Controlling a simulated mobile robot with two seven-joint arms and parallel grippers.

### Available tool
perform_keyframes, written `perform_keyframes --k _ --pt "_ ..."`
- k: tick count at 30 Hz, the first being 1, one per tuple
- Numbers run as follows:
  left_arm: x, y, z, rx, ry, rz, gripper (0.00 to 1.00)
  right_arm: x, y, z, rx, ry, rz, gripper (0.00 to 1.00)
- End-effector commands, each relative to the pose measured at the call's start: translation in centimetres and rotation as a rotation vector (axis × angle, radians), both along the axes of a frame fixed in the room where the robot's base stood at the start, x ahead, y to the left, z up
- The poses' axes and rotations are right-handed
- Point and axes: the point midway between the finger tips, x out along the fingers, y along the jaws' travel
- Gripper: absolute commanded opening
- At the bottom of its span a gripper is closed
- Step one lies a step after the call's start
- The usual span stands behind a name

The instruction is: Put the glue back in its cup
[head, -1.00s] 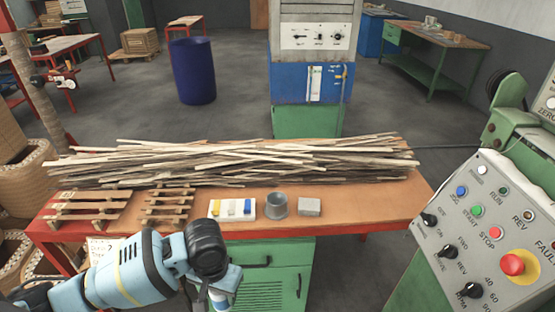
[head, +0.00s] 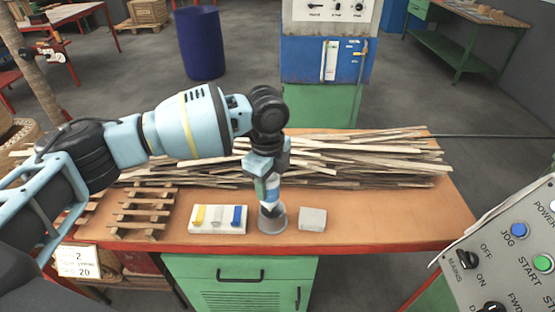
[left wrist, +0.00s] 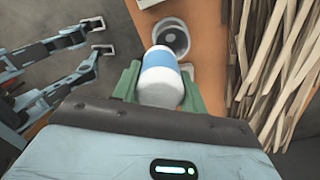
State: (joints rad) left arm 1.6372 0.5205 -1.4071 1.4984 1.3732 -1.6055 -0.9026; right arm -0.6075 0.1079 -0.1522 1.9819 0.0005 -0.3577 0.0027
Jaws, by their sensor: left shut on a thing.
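My left gripper (head: 268,178) is shut on the glue bottle (left wrist: 162,72), which is white with a blue band. In the head view the bottle hangs roughly upright, its lower end at the mouth of the grey cup (head: 272,226). In the left wrist view the cup (left wrist: 168,38) shows just beyond the bottle, with part of its dark inside visible. I cannot tell whether the bottle's tip is inside the rim. My right gripper (left wrist: 98,36) shows open and empty in the left wrist view, away from the table.
A white tray (head: 197,230) with yellow, white and blue pieces lies left of the cup. A grey block (head: 312,219) lies to its right. Thin wooden strips (head: 360,165) are piled behind, and small pallets (head: 142,213) lie left. A control panel (head: 510,255) stands at right.

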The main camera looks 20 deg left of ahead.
Motion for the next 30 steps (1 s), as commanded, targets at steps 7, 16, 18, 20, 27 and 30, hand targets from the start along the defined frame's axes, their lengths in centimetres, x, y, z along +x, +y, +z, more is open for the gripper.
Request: perform_keyframes --k 7,16,18,20,27,30 --pt "1.5 0.0 1.7 -0.001 0.0 -0.132 0.17 -0.3 0.1 -0.4 0.001 0.008 0.0 0.0" --pt "1.5 0.0 1.7 -0.001 0.0 -0.14 0.17 -0.4 0.0 -0.4 -0.001 0.01 0.004 0.0" --pt "1.5 0.0 1.4 -0.001 0.0 -0.139 0.17 -0.5 -0.1 -0.6 -0.001 0.014 0.006 0.0" --pt "1.5 0.0 1.2 -0.001 0.001 -0.139 0.17 -0.7 -0.1 -0.8 -0.003 0.017 0.007 0.0" --pt "1.5 0.0 -0.3 -0.001 0.002 -0.139 0.17 -1.4 -0.1 -1.8 -0.003 0.038 0.008 0.0" --pt "1.5 0.0 -1.0 -0.001 0.002 -0.139 0.17 -1.8 -0.1 -2.3 -0.003 0.047 0.009 0.0"
